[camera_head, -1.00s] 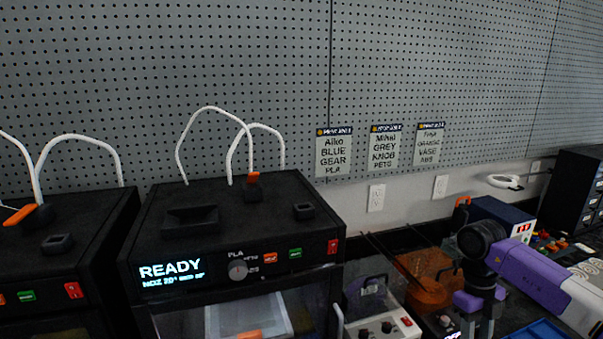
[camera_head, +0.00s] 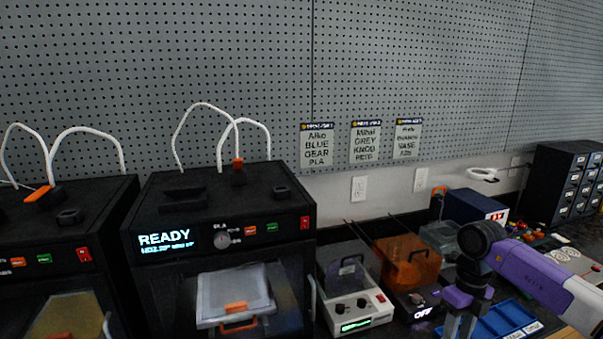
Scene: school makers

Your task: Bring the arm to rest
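My arm comes in from the lower right in the head view, with white and purple links and a dark round wrist joint. My gripper (camera_head: 459,326) hangs down below the wrist at the lower edge of the picture. Its fingertips are at or past the frame edge, so its opening and anything between the fingers cannot be made out. It is in front of the blue tray and the orange-lidded machine.
A black printer (camera_head: 160,215) reading READY stands left of centre, beside another printer (camera_head: 60,240). A small white device (camera_head: 350,308), an orange-covered machine (camera_head: 405,262) reading OFF, a blue tray (camera_head: 512,318) and a dark drawer cabinet (camera_head: 560,180) line the bench. A pegboard wall rises behind.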

